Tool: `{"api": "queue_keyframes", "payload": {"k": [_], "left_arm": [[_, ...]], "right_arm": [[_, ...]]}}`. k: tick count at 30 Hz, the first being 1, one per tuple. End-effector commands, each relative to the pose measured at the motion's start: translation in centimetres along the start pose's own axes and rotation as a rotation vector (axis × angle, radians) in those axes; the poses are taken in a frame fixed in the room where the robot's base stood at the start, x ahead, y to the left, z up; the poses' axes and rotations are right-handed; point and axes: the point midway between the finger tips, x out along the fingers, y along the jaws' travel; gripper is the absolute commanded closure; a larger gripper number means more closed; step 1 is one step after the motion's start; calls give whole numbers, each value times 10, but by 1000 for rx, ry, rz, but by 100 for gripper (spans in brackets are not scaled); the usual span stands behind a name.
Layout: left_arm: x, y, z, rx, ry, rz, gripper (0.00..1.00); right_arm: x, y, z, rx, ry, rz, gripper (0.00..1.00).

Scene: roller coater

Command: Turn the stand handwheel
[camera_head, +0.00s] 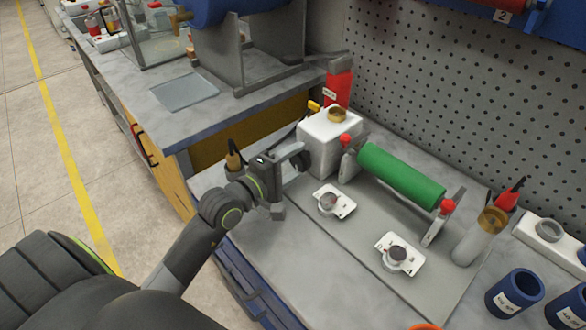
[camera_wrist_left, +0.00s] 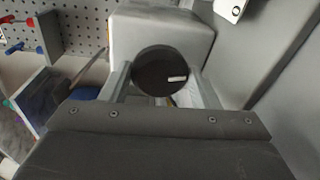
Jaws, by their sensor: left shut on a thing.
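The handwheel, a dark round disc with a white mark (camera_wrist_left: 160,71), shows in the left wrist view in front of a grey block. My left gripper (camera_head: 289,182) is at the left edge of the grey bench plate in the head view. In the wrist view its two fingers (camera_wrist_left: 161,88) stand on either side of the disc, shut on it. In the head view the gripper hides the disc. The stand carries a green roller (camera_head: 400,176) with red knobs at its ends. My right gripper is not in view.
A white container with a brass neck (camera_head: 328,142) stands just behind my left gripper. Two white plates with round dials (camera_head: 334,202) (camera_head: 397,254) lie in front of the roller. Blue cups (camera_head: 515,293) stand at the right. A perforated wall (camera_head: 470,90) closes the back.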

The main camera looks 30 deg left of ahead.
Motion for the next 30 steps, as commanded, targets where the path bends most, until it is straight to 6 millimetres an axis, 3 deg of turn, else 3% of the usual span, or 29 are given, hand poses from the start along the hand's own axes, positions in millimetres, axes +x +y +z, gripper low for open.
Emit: {"api": "queue_keyframes", "payload": {"k": [9, 27, 28, 30], "left_arm": [[0, -1, 0, 143, 9, 12, 68], [0, 0, 0, 178, 12, 14, 68], [0, 0, 0, 178, 12, 14, 42], [0, 0, 0, 178, 12, 14, 33]], "right_arm": [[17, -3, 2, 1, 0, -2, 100], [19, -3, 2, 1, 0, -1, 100], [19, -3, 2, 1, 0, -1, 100], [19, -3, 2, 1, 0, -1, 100]]}}
